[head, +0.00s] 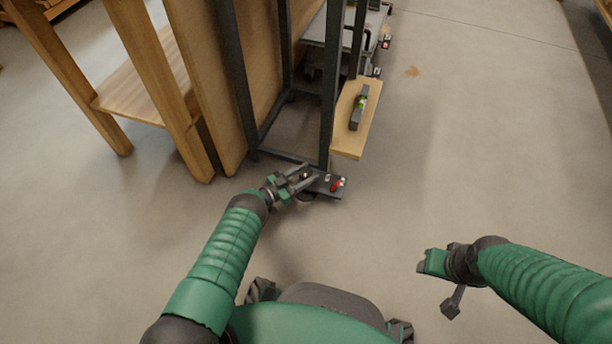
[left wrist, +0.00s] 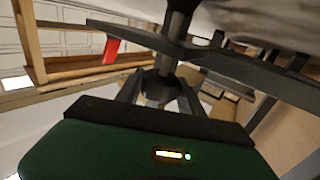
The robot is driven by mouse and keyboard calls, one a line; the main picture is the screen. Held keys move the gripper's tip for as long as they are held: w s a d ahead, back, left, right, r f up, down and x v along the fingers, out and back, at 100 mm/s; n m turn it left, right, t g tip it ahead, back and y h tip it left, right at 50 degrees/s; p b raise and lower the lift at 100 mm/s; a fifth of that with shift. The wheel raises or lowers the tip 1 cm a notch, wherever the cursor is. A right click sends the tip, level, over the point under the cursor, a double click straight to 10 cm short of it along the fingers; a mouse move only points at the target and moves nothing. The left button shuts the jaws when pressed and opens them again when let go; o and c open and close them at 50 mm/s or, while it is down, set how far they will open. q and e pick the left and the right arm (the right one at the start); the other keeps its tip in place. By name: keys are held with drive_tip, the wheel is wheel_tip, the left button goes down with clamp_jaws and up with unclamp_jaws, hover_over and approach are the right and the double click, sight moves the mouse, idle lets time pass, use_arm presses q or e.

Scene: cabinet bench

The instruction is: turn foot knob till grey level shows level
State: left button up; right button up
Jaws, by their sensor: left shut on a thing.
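The grey level (head: 360,108) lies lengthwise on a pale wooden board fixed beside the dark frame. Its green vial shows, but the bubble is too small to read. My left gripper (head: 306,176) is at the base of the near frame post, low over the floor. In the left wrist view its fingers (left wrist: 160,92) are shut around the dark foot knob (left wrist: 159,82), which sits under a post with a flat bracket. In the head view the fingers mostly hide the knob.
A red lever (head: 337,184) sits on the bracket beside my left gripper, also in the left wrist view (left wrist: 111,51). The pale board (head: 347,141) overhangs nearby. A wooden bench (head: 130,95) stands left. The floor (head: 470,150) at right is clear.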

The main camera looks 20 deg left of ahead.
use_arm(q)
drive_tip(key=shift+m+g+h, duration=0.5)
drive_tip(key=shift+h, duration=0.1)
drive_tip(key=shift+h, duration=0.3)
drive_tip(key=o, duration=1.4)
drive_tip(key=shift+s+a, duration=0.15)
drive_tip(key=shift+a, duration=0.1)
drive_tip(key=p+v, duration=0.2)
drive_tip(key=v, duration=1.4)
drive_tip(key=shift+s+a+r, duration=0.1)
drive_tip(key=shift+a+r, duration=0.05)
